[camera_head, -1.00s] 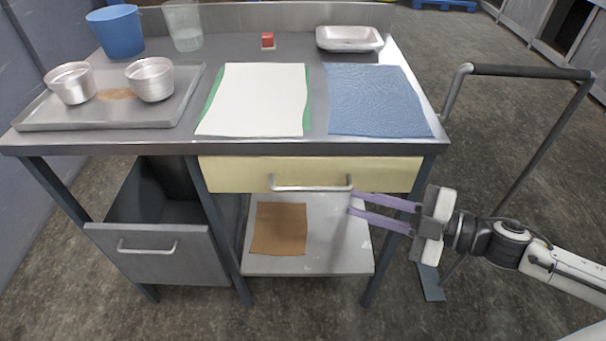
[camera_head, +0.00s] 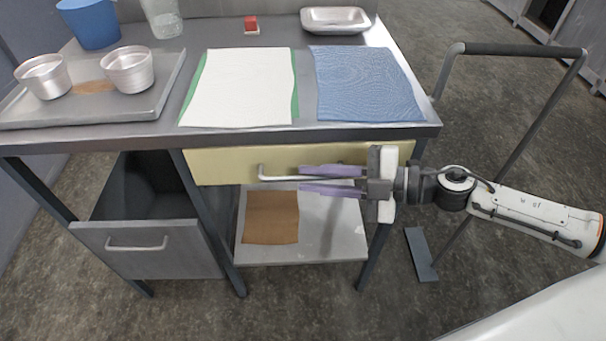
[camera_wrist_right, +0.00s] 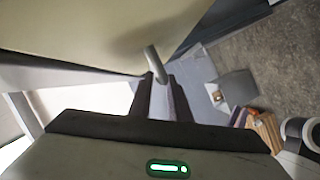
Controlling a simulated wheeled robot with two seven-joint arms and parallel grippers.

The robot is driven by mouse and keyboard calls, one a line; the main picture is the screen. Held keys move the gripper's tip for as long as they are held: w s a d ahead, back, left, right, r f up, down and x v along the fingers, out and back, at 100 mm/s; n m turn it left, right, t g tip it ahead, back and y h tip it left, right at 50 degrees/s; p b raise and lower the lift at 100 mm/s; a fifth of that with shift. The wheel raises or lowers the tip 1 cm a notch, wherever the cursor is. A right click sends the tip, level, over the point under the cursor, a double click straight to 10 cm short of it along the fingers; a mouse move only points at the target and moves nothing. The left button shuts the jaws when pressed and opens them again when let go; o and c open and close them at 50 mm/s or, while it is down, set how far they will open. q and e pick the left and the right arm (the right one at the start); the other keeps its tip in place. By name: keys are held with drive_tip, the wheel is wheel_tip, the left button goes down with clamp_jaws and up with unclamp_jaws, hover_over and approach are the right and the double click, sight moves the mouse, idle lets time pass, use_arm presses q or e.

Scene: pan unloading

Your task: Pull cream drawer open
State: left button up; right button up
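The cream drawer (camera_head: 225,165) sits under the counter's front edge, its front near flush, looking closed. Its metal bar handle (camera_head: 280,178) runs across the front; the right end is hidden behind my right gripper. My right gripper (camera_head: 302,179) is at the handle, with one purple finger above the bar and one below. The fingers look apart, with a gap around the bar. In the right wrist view the handle (camera_wrist_right: 154,62) passes between the two dark fingers (camera_wrist_right: 158,95), and the cream drawer front (camera_wrist_right: 90,30) fills the upper left. My left gripper is not in view.
A grey drawer (camera_head: 150,250) at the left stands open. A lower shelf (camera_head: 325,235) holds a brown sheet (camera_head: 271,218). A tall metal rail (camera_head: 515,47) stands right of the table. The counter holds a white cloth, a blue cloth (camera_head: 365,85) and a tray with cups.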

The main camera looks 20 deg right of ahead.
drive_tip(key=shift+x, duration=0.95)
drive_tip(key=shift+w+a, duration=0.15)
drive_tip(key=shift+a, duration=0.05)
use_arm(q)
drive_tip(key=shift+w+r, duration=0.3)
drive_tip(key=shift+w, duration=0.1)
use_arm(e)
drive_tip(key=shift+a+f, duration=0.1)
drive_tip(key=shift+c, duration=0.3)
clamp_jaws()
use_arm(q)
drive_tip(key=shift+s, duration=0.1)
